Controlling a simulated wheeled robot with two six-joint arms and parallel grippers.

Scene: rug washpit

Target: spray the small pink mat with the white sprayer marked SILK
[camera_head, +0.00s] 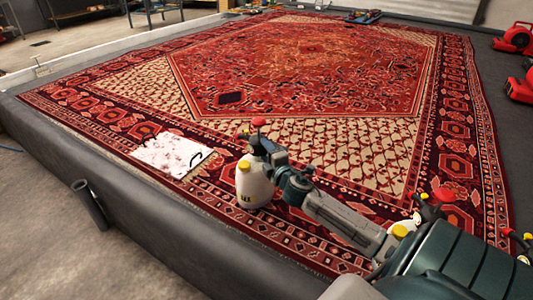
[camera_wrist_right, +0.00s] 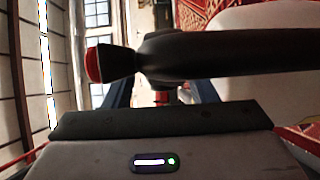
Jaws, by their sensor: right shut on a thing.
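The small mat (camera_head: 165,152) lies flat on the large red rug, left of centre in the head view. It looks whitish pink with reddish blotches, and a dark curved shape shows at its right side. My right gripper (camera_head: 270,152) is shut on the white sprayer (camera_head: 254,186), around its dark upper part. The sprayer has a red top knob, a yellow cap at its side and a small dark label too small to read. It is roughly upright, right of the mat. In the wrist view its black head with a red tip (camera_wrist_right: 92,65) crosses above the gripper. My left gripper is not in view.
The large patterned rug (camera_head: 300,75) fills the pit, with a dark raised border (camera_head: 130,215) along the near left. More red-topped parts with a yellow cap (camera_head: 400,231) show at the lower right. Red machines (camera_head: 518,38) stand at the far right. A dark tube (camera_head: 90,205) leans outside the border.

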